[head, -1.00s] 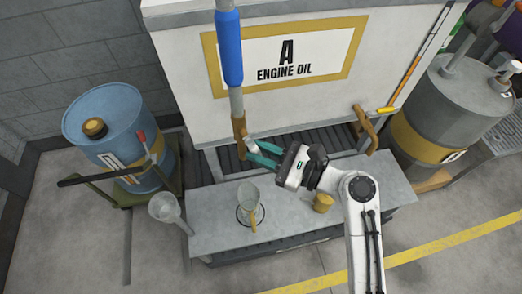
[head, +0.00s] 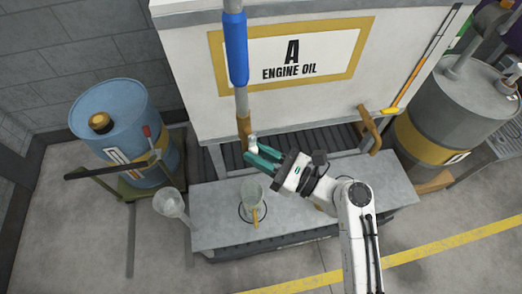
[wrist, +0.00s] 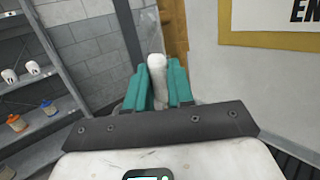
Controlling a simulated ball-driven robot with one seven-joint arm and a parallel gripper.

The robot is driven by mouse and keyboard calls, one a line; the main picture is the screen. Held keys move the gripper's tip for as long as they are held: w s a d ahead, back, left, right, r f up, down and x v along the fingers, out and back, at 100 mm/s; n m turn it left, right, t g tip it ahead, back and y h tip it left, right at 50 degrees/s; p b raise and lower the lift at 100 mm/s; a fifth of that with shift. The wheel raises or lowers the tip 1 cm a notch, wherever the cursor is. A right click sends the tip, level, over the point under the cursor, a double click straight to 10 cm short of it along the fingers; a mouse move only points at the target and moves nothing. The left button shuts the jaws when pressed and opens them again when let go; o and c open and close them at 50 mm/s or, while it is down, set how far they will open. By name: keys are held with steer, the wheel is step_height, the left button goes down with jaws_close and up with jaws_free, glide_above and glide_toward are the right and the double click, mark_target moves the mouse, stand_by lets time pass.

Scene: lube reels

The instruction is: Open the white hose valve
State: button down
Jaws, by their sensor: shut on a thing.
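The white hose valve shows as a small pale lever (head: 253,142) beside the brass-coloured fitting (head: 243,127) at the lower end of the hanging hose, below its blue sleeve (head: 236,48). My gripper (head: 249,156) reaches it from the lower right, with its teal fingers shut on the lever. In the wrist view the white lever (wrist: 156,70) stands between the two teal fingers (wrist: 158,88), its rounded top rising above them. The brass-coloured fitting (wrist: 174,30) is just behind it. The lower part of the lever is hidden by the fingers.
A grey bench (head: 215,232) holds a clear jug (head: 251,195) below my gripper. A funnel (head: 170,204) is at its left end. A white engine oil tank (head: 210,110) stands behind. A blue drum (head: 120,120) is left, a grey drum (head: 455,120) right.

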steer(key=c, duration=1)
jaws_free()
steer(key=b+v, duration=0.1)
steer(key=v, duration=0.9)
steer(key=shift+s+d+b, duration=0.2)
steer(key=shift+d+b, duration=0.15)
